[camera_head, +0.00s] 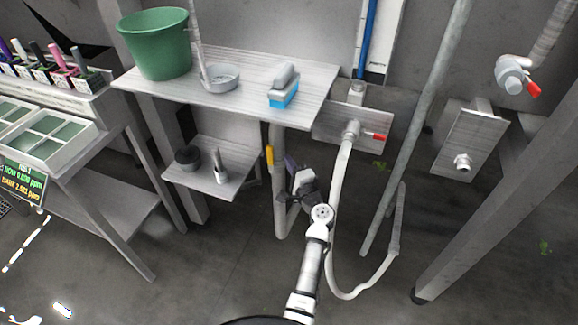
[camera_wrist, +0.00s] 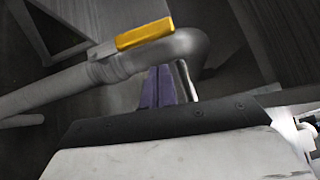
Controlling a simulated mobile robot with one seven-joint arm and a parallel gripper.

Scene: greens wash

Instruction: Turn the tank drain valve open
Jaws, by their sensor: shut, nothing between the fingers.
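A yellow lever handle (camera_head: 270,155) sits on a grey pipe under the wash shelf and appears to be the drain valve. In the wrist view the yellow handle (camera_wrist: 145,33) lies roughly along the pipe (camera_wrist: 60,85), near its bend. My gripper (camera_head: 291,163) is just right of the handle in the head view, apart from it in the picture. In the wrist view the purple fingers of my gripper (camera_wrist: 166,75) are together, empty, and below the handle, close to the pipe bend. Whether a finger touches the pipe cannot be told.
Red-handled valves (camera_head: 378,136) and (camera_head: 533,89) are at the right. A white hose (camera_head: 338,200) hangs beside my arm. The shelf (camera_head: 235,105) holds a green bucket (camera_head: 157,45) and a blue brush (camera_head: 284,88). A lower shelf (camera_head: 200,188) stands left of the pipe.

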